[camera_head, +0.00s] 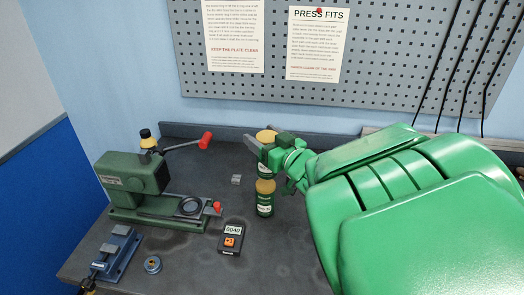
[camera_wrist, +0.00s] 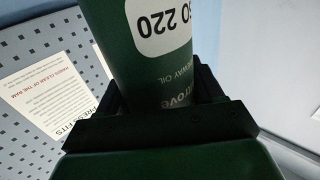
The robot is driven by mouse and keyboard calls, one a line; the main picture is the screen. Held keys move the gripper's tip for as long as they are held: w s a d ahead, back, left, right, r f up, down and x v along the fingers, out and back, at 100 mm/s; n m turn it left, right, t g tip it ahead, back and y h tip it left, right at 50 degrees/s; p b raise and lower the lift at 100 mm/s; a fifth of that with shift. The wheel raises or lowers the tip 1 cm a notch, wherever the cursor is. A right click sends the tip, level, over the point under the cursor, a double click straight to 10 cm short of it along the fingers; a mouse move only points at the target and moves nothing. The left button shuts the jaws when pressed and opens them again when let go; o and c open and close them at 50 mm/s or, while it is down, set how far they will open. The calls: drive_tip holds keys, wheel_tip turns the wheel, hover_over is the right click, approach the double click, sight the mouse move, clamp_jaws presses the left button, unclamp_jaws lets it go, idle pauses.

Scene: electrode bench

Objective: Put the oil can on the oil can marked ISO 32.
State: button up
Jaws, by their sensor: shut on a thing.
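My gripper (camera_head: 260,146) is shut on a dark green oil can (camera_head: 265,170) with a yellow top. In the wrist view the held can (camera_wrist: 165,75) fills the jaws, and its white label reads ISO 220, upside down in the picture. A second green oil can (camera_head: 264,203) with a yellow top and a white label stands upright on the bench. Its label is too small to read for sure. The held can appears directly above the standing one in the head view, looking upright. I cannot tell whether the two touch.
A green press (camera_head: 134,180) with a red-knobbed lever stands at the left. A blue vise (camera_head: 116,251), a small blue ring (camera_head: 152,265), a dark meter (camera_head: 231,238) and a small grey block (camera_head: 236,180) lie on the bench (camera_head: 190,270). A pegboard (camera_head: 390,70) hangs behind.

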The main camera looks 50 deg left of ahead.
wheel_tip(320, 180, down, 6)
drive_tip(key=w+a, duration=0.1)
drive_tip(key=a, duration=0.1)
drive_tip(key=shift+r, duration=0.15)
idle(0.4)
drive_tip(key=shift+f, duration=0.2)
drive_tip(key=o, duration=1.4)
drive_tip(key=shift+r, duration=0.15)
drive_tip(key=shift+d, duration=3.75)
